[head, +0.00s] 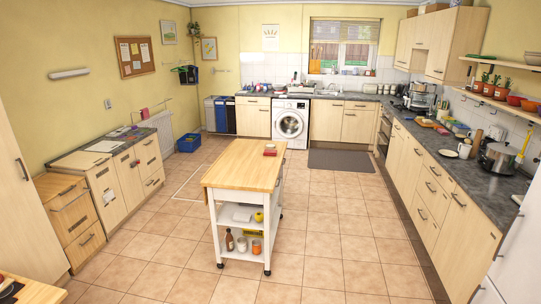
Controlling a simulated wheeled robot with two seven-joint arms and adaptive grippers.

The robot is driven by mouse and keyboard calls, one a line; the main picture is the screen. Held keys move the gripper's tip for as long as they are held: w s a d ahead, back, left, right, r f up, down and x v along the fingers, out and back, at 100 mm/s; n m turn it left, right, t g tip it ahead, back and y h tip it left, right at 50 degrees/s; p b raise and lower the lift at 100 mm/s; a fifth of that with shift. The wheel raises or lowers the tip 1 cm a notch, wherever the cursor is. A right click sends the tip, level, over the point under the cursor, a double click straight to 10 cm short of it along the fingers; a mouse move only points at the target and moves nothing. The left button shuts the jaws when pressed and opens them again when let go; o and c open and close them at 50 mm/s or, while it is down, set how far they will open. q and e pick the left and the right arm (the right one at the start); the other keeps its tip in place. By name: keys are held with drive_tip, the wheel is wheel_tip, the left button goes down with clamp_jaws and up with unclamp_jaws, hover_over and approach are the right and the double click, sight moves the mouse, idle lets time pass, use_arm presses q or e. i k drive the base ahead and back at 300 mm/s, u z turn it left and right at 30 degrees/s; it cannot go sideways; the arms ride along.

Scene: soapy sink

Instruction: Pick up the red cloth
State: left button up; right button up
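A small, flat red thing (270,150), which looks like a folded red cloth, lies on the wooden top of the white kitchen trolley (240,170), near its far right edge. It is too small to make out its folds. A pink-red item (144,113) also hangs at the radiator by the left wall; I cannot tell if it is cloth. Neither of my grippers is in view.
The trolley stands mid-room on wheels, with bottles and cups on its lower shelves. A long dark counter (455,171) runs along the right, low cabinets (126,177) stand left, and a blue crate (188,143) sits on the floor. The tiled floor around the trolley is clear.

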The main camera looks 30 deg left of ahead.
sight(266, 152)
drive_tip(key=z, duration=0.2)
drive_tip(key=i, duration=2.8)
drive_tip(key=u, duration=0.3)
drive_tip(key=i, duration=2)
drive_tip(key=u, duration=1.4)
drive_tip(key=i, duration=1.6)
drive_tip(key=u, duration=0.95)
